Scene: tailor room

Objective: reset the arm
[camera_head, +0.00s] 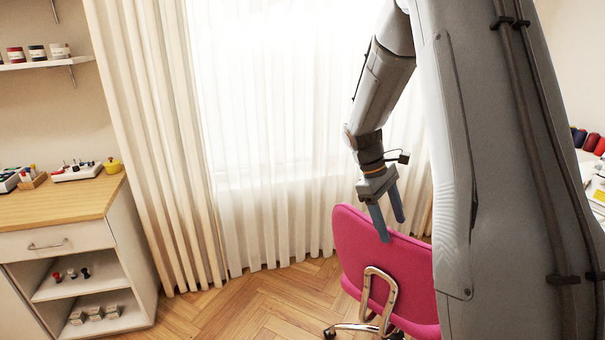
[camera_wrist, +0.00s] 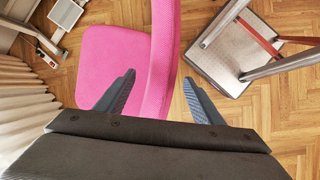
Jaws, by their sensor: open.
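My gripper (camera_head: 390,220) hangs from my bent arm in the head view, its two fingers spread and pointing down. In the wrist view my gripper (camera_wrist: 158,92) is open, with the top edge of the pink backrest (camera_wrist: 164,50) below and between the fingers. The pink seat (camera_wrist: 110,62) shows to the left of the backrest there.
A wooden-topped cabinet (camera_head: 60,203) with small items stands at the left. White curtains (camera_head: 270,130) hang behind. A metal-framed stand (camera_wrist: 240,50) is at the right in the wrist view. The wood floor (camera_head: 265,305) left of the chair is clear.

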